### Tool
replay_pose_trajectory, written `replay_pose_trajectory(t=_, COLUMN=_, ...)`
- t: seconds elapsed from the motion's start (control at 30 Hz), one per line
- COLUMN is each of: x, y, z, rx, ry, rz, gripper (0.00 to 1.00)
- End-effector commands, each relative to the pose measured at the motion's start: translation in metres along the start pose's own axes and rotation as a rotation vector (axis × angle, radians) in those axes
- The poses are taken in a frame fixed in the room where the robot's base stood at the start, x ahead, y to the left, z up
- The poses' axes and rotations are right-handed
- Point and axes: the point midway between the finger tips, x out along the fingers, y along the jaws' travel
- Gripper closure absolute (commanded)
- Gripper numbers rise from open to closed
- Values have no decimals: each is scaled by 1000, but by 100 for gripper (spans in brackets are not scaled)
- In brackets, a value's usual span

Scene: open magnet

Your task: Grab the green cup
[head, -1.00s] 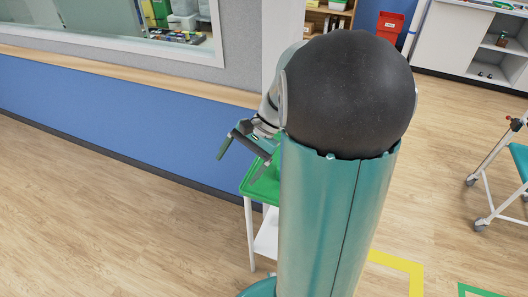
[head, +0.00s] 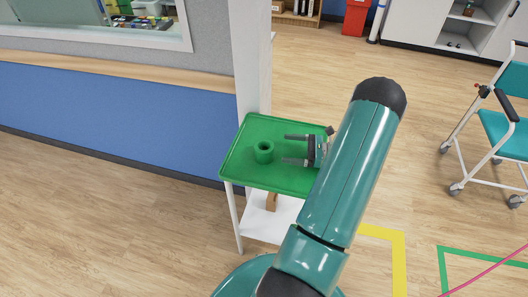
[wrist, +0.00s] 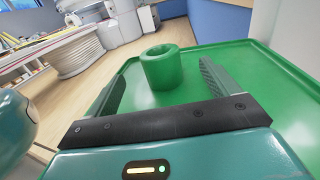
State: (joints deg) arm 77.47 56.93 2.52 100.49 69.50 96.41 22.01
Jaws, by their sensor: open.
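The green cup (head: 264,152) stands upright on the green tray top (head: 243,172) of a small white stand. My gripper (head: 296,149) is open and empty to the right of the cup, with its two fingers pointing left toward it. In the wrist view the cup (wrist: 162,67) is ahead, roughly between the two finger lines and beyond the fingertips (wrist: 160,84). A gap shows between the fingers and the cup, and nothing is touching it.
A blue and grey wall (head: 110,118) and a white post (head: 252,60) are behind and left of the stand. The stand's lower shelf (head: 262,222) holds a brown object. A teal wheeled chair (head: 500,135) is at the right. Open wooden floor lies in front.

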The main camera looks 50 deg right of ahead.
Motion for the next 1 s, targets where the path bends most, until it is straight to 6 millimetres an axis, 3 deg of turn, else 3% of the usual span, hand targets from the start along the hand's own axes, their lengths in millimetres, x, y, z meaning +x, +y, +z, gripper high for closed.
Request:
replay_pose_trajectory(t=0.23, x=45, y=1, z=0, rx=-2, ry=2, rz=8, gripper=13)
replay_pose_trajectory(t=0.53, x=73, y=1, z=0, rx=-2, ry=2, rz=7, gripper=13)
replay_pose_trajectory(t=0.73, x=104, y=3, z=0, rx=-2, ry=2, rz=8, gripper=13)
replay_pose_trajectory(t=1.0, x=113, y=2, z=0, rx=-3, ry=4, rz=6, gripper=13)
